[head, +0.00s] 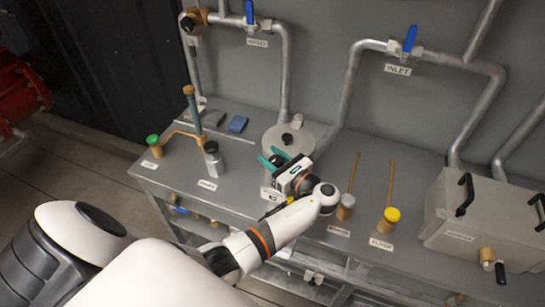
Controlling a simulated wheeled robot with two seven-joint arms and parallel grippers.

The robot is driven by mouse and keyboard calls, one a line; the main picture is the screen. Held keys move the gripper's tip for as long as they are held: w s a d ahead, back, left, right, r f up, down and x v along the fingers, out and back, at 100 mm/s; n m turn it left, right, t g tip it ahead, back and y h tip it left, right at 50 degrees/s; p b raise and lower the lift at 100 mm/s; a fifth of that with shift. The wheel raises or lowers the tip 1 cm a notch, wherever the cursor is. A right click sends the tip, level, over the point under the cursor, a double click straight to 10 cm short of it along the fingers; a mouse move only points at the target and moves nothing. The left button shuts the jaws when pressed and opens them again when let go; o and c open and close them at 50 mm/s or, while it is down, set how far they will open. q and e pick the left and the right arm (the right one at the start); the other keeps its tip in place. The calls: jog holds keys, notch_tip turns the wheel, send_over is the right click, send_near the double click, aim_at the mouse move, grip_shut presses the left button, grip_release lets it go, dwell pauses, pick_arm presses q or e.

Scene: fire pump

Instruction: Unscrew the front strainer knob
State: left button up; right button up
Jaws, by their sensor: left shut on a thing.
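The strainer (297,146) is a round grey lidded vessel on the metal bench, with black knobs on its lid. My left gripper (272,158) has teal fingers and is at the front edge of the lid, closed on a small dark thing that appears to be the front strainer knob (276,160). The gripper body and wrist hide the front of the vessel and most of that knob. My right gripper does not show.
To the right are two fittings with upright rods, one yellow-topped (388,220), and a grey box (485,222). Pipes with blue-handled valves (410,40) run along the wall.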

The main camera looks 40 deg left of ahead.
pick_arm(q)
jog(key=shift+r, duration=0.1)
jog(key=o, duration=1)
jog(key=shift+d, duration=0.1)
jog(key=shift+d, duration=0.3)
jog(key=b+v, duration=0.3)
jog(key=v, duration=0.8)
